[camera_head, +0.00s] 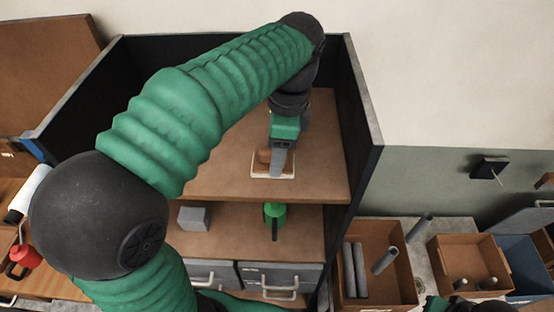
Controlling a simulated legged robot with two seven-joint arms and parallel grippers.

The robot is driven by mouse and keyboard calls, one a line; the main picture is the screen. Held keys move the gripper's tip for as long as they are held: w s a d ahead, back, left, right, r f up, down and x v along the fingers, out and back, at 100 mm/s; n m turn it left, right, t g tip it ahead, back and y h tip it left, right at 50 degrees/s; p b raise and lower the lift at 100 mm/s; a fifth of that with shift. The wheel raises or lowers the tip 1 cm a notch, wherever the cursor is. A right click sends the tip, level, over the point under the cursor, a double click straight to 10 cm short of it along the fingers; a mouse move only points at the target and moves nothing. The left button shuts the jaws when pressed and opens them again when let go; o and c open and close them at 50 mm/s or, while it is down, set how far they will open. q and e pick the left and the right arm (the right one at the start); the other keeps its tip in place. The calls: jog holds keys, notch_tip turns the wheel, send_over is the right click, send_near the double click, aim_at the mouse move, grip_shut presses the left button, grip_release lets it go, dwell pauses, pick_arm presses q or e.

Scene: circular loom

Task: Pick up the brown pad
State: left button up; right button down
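A brown pad (264,157) lies on the upper wooden shelf of the dark cabinet, on or joined to a pale flat base (273,175). My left arm arches over the shelf. Its gripper (279,164) points down right at the pad, with a grey finger overlapping it in the picture. The finger spacing and any contact with the pad are hidden. My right gripper does not show.
Dark side walls (363,110) bound the shelf. The lower shelf (240,225) holds a grey block (194,218) and a green bottle-like object (275,213), above grey drawers (268,278). Bins with grey cylinders (386,260) stand at right.

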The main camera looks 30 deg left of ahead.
pick_arm(q)
jog(key=shift+a, duration=0.25)
jog(key=c, duration=0.5)
jog(key=shift+s+a, duration=0.2)
jog(key=shift+a, duration=0.25)
jog(key=c, duration=0.3)
jog(key=shift+w+d+r, duration=0.15)
jog(key=shift+r, duration=0.3)
jog(key=shift+c, duration=0.2)
notch_tip(320, 180, up, 9)
jog(key=shift+d+f+b, duration=0.15)
jog(key=shift+f+b, duration=0.05)
jog(key=shift+b, duration=0.1)
jog(key=shift+r, duration=0.25)
jog(key=o, duration=0.8)
jog(key=c, duration=0.6)
